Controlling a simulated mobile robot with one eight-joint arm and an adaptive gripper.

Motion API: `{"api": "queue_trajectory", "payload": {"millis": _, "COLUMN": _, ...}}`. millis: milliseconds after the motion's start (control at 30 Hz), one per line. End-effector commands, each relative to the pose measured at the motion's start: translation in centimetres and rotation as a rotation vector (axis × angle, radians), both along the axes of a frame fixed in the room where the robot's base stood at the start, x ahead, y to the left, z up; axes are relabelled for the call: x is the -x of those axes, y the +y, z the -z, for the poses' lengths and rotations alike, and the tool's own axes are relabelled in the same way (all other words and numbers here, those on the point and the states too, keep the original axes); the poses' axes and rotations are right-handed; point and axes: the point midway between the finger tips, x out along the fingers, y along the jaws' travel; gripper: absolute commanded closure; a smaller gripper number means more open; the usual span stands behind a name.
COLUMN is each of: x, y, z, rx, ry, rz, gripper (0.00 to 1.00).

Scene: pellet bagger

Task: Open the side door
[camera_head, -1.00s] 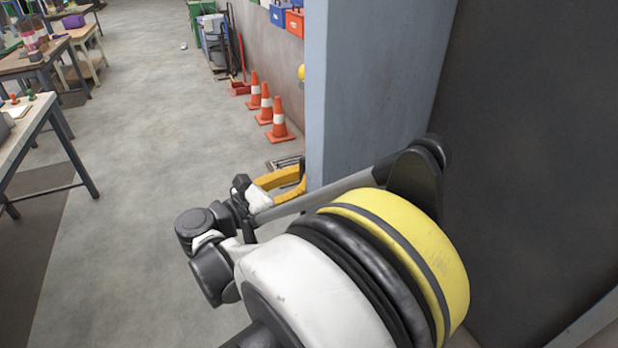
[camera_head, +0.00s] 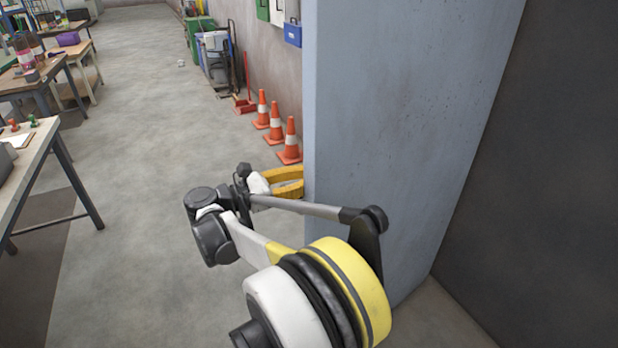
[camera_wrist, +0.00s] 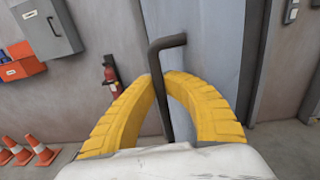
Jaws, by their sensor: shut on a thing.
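The side door appears as a blue-grey panel (camera_head: 400,110) right of centre in the head view. In the wrist view its face (camera_wrist: 205,45) is behind a dark bent bar handle (camera_wrist: 166,60). My gripper (camera_wrist: 163,78) has its two yellow fingers closed around the handle's upright part, below its bend. In the head view my gripper (camera_head: 287,182) is at the panel's left edge, its tips partly hidden behind it. The handle is hidden there.
Orange cones (camera_head: 290,142) stand along the wall beyond the panel. A dark wall (camera_head: 550,180) is at the right. Workbenches (camera_head: 40,165) are at the left, with clear floor between.

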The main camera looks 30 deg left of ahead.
Motion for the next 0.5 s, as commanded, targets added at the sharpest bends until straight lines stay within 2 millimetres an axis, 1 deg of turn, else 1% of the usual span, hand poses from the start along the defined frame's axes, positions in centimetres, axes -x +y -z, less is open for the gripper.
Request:
{"api": "queue_trajectory", "payload": {"millis": 367, "x": -0.14, "y": 0.01, "z": 0.07, "rx": -0.001, "ry": 0.002, "rz": 0.001, "gripper": 1.00}}
{"api": "queue_trajectory", "payload": {"millis": 400, "x": -0.14, "y": 0.00, "z": 0.07, "rx": -0.001, "ry": 0.002, "rz": 0.001, "gripper": 0.81}}
{"api": "queue_trajectory", "payload": {"millis": 433, "x": -0.14, "y": 0.00, "z": 0.06, "rx": -0.001, "ry": 0.001, "rz": 0.001, "gripper": 0.71}}
{"api": "queue_trajectory", "payload": {"millis": 467, "x": -0.13, "y": 0.00, "z": 0.06, "rx": -0.001, "ry": 0.001, "rz": 0.002, "gripper": 0.66}}
{"api": "queue_trajectory", "payload": {"millis": 500, "x": -0.13, "y": 0.00, "z": 0.05, "rx": -0.001, "ry": 0.001, "rz": 0.001, "gripper": 0.66}}
